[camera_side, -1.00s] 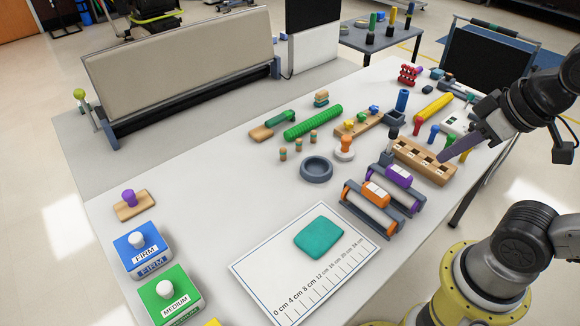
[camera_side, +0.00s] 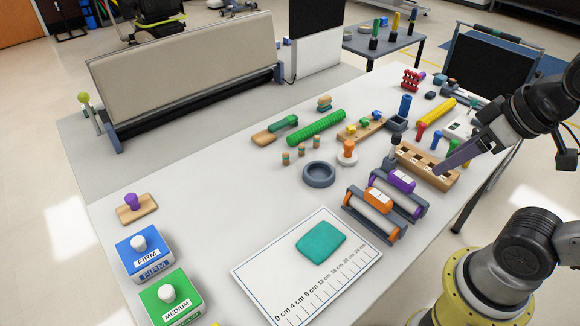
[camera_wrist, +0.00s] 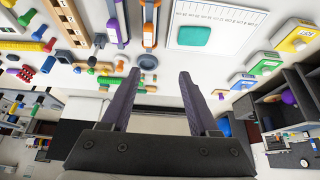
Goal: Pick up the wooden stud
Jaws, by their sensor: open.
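Several small wooden studs with coloured bands stand upright on the white table, left of the dark ring dish; one wooden stud (camera_side: 301,155) is in the middle of their row. I cannot tell which one the task means. My gripper (camera_side: 437,171) appears over the right end of the wooden block with square holes (camera_side: 412,158), well to the right of the studs. I cannot tell its height above the block. In the wrist view its two purple fingers (camera_wrist: 159,74) are spread apart with nothing between them. The studs are too small to make out surely there.
A green ridged roll (camera_side: 316,127) lies behind the studs.

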